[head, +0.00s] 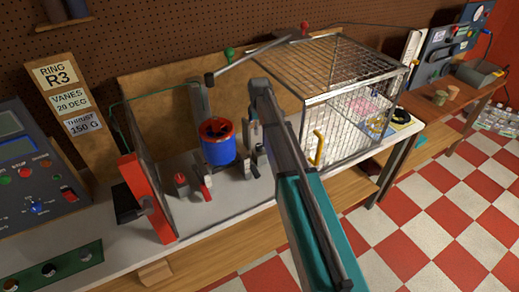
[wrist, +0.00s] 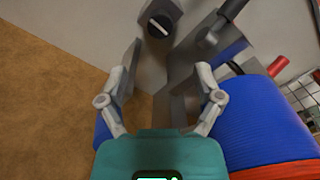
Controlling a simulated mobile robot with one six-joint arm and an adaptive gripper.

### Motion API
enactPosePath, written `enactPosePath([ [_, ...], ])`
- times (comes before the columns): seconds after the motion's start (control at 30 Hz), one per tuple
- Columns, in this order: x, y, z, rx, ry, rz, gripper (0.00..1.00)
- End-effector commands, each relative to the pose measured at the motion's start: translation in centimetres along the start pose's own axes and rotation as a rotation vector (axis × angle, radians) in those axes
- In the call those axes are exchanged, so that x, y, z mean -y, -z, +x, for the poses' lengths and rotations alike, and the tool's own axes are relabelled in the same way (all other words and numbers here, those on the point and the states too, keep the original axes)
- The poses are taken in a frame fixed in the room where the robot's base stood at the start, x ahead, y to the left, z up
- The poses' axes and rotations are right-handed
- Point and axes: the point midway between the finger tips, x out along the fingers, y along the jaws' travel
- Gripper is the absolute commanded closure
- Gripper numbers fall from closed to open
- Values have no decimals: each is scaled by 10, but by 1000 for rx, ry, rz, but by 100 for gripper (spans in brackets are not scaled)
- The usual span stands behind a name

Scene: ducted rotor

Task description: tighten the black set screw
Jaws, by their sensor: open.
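A round black screw head (wrist: 160,18) with a pale slot line shows at the top of the wrist view. I take it for the black set screw. My gripper (wrist: 160,62) is open, with its two grey fingers apart and nothing seen between them. The screw head lies beyond the fingertips, apart from them. A blue duct (wrist: 262,110) with a red rim fills the right of the wrist view, close beside my right finger. In the head view the blue duct (head: 217,150) stands upright on the bench. My own arm hides the gripper and screw there.
A wire cage (head: 345,95) stands right of my arm. A red upright panel (head: 147,198) stands to the left. Small red-handled clamps (head: 205,185) sit before the duct. A grey post (head: 199,100) rises behind it. A control box (head: 35,170) is at far left.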

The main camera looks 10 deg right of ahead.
Motion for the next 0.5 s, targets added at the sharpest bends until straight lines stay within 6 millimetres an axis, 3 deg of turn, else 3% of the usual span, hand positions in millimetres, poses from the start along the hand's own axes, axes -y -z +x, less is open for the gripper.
enactPosePath([
  [0.5,-1,-1,44,0,0,1,16],
])
